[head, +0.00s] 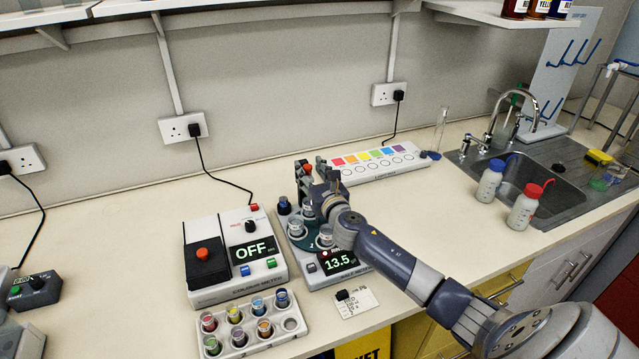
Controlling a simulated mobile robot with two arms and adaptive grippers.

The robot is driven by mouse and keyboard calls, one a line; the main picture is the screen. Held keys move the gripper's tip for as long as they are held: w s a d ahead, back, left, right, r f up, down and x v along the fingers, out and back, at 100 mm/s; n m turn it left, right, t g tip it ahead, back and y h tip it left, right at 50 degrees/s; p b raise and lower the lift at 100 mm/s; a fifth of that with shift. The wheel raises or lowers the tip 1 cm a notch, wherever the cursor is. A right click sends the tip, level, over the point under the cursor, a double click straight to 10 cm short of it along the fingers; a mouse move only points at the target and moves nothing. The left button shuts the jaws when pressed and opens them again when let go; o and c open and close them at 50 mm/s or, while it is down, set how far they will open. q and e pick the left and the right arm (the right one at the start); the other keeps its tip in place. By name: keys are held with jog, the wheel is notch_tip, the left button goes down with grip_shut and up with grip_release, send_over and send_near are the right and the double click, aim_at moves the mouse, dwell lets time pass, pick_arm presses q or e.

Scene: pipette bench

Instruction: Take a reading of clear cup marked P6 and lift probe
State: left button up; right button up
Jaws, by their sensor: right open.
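A meter (322,268) with a display reading 13.5 stands mid-bench. Clear cups stand on its round dark green carrier, among them one at the left (296,228) and one at the front (325,236). I cannot read a P6 mark on any cup. My right gripper (308,182) is above the back of this meter, with its fingers open. A small red part shows at the fingers; I cannot tell whether it belongs to the probe. The gripper and wrist hide the probe and part of the carrier. My left gripper is out of view.
A colour meter (235,255) reading OFF stands close on the left. A white rack (246,338) of coloured cups sits in front of it. A card (357,303) lies at the front edge. Two wash bottles (490,180) (524,207) stand by the sink (540,175).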

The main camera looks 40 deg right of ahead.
jog(key=v, duration=1.1)
dwell(0.3)
